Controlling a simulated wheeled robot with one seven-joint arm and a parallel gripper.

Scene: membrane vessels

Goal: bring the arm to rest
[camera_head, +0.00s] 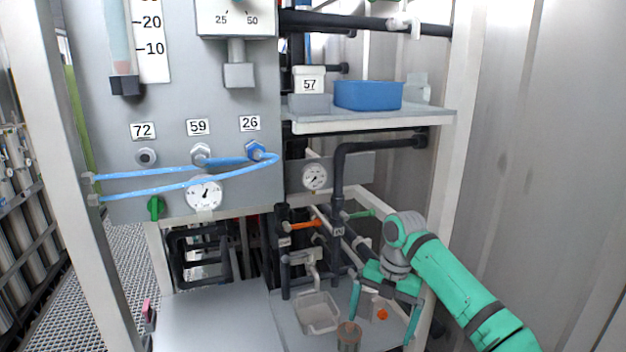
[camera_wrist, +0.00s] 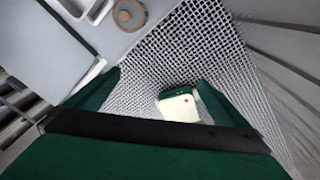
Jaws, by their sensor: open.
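My gripper (camera_head: 385,312) hangs at the lower right of the head view, at the end of my green arm. Its two fingers are spread wide apart and point down, beside the lower shelf. In the wrist view the two green fingers of my gripper (camera_wrist: 155,92) stand apart with nothing held between them.
A lower grey shelf (camera_head: 215,318) holds a white tray (camera_head: 318,314) and a brown-topped round jar (camera_head: 348,336). Above, a shelf (camera_head: 375,121) bears a blue bin (camera_head: 368,95). Dark pipes and a white post stand near my arm. A grey wall (camera_head: 545,130) is at the right.

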